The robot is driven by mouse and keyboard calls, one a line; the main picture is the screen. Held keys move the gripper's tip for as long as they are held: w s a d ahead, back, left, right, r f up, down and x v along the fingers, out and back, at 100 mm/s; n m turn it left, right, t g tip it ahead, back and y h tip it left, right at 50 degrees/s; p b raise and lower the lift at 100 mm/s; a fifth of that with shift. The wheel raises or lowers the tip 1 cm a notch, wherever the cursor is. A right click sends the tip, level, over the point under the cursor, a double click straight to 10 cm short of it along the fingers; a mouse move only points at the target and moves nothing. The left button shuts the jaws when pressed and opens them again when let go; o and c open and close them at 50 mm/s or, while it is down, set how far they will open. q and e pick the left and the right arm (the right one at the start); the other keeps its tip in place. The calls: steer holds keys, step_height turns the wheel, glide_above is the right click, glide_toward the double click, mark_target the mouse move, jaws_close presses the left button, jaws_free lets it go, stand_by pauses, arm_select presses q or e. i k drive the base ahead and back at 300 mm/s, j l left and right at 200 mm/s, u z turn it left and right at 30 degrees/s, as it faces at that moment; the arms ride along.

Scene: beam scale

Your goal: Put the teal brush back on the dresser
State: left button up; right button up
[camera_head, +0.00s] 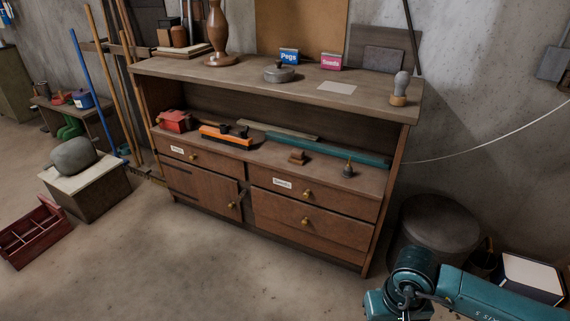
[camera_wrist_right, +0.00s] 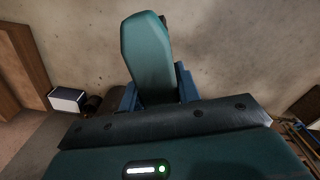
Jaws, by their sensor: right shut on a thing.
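The teal brush (camera_wrist_right: 150,55) stands up between the blue fingers of my right gripper (camera_wrist_right: 158,88) in the right wrist view. The gripper is shut on it; I see a smooth teal face and no bristles. The brown wooden dresser (camera_head: 215,205) stands against the wall in the head view, with a top board, an open shelf and drawers below. My right arm shows at the lower right of the head view, in front of and right of the dresser; its gripper is out of that view. My left gripper is in neither view.
The shelf holds a red object (camera_head: 175,121), an orange-black tool (camera_head: 225,136) and a long teal bar (camera_head: 328,150). A vase (camera_head: 217,35), small boxes and a knobbed tool (camera_head: 399,88) stand on top. A round stool (camera_head: 440,225) and white-topped box (camera_head: 530,275) stand right.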

mark_target(322, 87)
steer(key=i+j, duration=0.15)
steer(key=i, duration=0.25)
steer(key=i+j+u, duration=0.1)
steer(key=i, duration=0.3)
steer(key=i+j, duration=0.2)
steer(key=i, duration=0.2)
steer(key=i+j+z, duration=0.4)
steer(key=i+j, duration=0.3)
steer(key=j, duration=0.15)
